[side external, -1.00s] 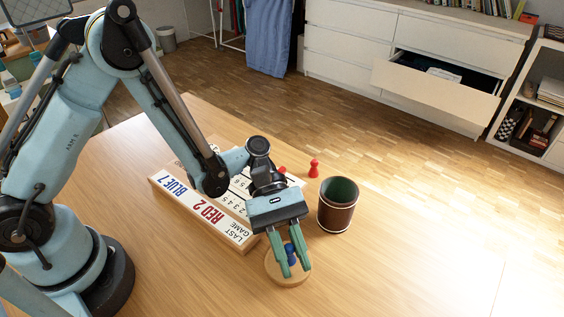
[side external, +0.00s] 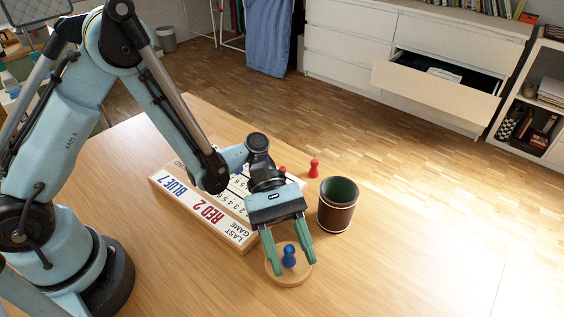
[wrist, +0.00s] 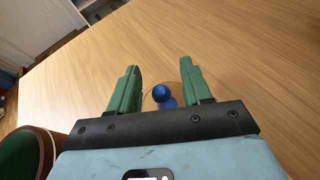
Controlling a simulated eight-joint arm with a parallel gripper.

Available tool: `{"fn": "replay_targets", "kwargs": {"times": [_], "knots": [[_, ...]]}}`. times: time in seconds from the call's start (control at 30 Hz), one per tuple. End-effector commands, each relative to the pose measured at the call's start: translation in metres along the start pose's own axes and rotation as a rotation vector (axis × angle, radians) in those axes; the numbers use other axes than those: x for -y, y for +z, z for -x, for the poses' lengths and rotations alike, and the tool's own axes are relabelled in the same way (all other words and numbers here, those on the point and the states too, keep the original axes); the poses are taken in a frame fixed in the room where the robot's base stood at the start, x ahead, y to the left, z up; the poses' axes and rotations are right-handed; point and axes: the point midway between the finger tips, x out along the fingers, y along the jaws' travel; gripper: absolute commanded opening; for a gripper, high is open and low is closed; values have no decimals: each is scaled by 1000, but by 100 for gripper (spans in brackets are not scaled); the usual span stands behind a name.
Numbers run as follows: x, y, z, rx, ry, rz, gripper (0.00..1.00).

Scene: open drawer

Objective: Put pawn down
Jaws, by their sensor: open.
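The blue pawn (side external: 289,256) stands upright on a round wooden disc (side external: 275,279) on the table. My gripper (side external: 288,266) is open, with one green finger on each side of the pawn and a gap to both. In the wrist view the pawn (wrist: 163,95) shows between the two spread fingers of my gripper (wrist: 162,78), apart from them. The disc's edge shows faintly around it in the wrist view. The pawn's base is partly hidden there by the gripper body.
A brown cup with green lining (side external: 337,205) stands right of my gripper. A red pawn (side external: 314,168) stands behind it. A score board (side external: 203,208) lies left, under my arm. The table (side external: 400,260) is clear at right. A drawer (side external: 436,90) stands open in the background.

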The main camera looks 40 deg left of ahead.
Motion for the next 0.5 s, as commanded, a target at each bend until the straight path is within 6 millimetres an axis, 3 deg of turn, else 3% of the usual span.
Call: {"fn": "replay_targets", "kwargs": {"times": [0.3, 0.5], "knots": [[0, 0, 52, -1, 5, 2, 49], [-1, 1, 68, -12, 10, -7, 49]]}}
